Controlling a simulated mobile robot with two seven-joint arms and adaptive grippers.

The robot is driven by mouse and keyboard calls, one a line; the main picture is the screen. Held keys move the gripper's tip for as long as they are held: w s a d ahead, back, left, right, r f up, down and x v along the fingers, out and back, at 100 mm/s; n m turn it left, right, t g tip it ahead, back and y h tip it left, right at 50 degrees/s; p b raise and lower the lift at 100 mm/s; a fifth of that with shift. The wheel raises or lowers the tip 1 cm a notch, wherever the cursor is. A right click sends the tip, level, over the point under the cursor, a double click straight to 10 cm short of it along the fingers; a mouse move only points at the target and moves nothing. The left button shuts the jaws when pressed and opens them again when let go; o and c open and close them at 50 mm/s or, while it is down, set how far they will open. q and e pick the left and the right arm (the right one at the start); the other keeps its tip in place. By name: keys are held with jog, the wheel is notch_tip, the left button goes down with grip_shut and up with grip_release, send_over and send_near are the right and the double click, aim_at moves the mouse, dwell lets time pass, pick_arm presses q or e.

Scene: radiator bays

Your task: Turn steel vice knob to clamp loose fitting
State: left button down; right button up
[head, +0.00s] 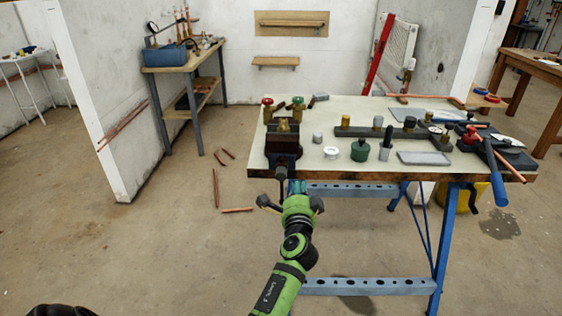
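A dark vice (283,146) stands at the left front corner of the workbench (322,108), with a brass fitting (283,125) between its jaws. The steel knob (281,172) is on the vice's front, below the bench edge. My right arm is green and rises from the bottom middle. Its gripper (291,202) is just below and in front of the knob, with dark finger parts spread to both sides. It looks open and empty. Whether it touches the knob cannot be told. My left gripper is not clearly in view.
Valves with red (267,107) and green (298,103) handles stand behind the vice. A white ring (331,153), a green jar (360,150) and a grey tray (424,158) lie right of it. A blue-handled tool (496,180) overhangs the right edge. Copper pipes (215,188) lie on the floor.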

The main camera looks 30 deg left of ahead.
pick_arm(q)
jog(key=m+p, duration=0.3)
jog(key=m, duration=0.5)
jog(key=shift+p, duration=0.35)
pick_arm(e)
jog(key=r, duration=0.4)
jog(key=shift+d+r, duration=0.2)
jog(key=shift+r, duration=0.05)
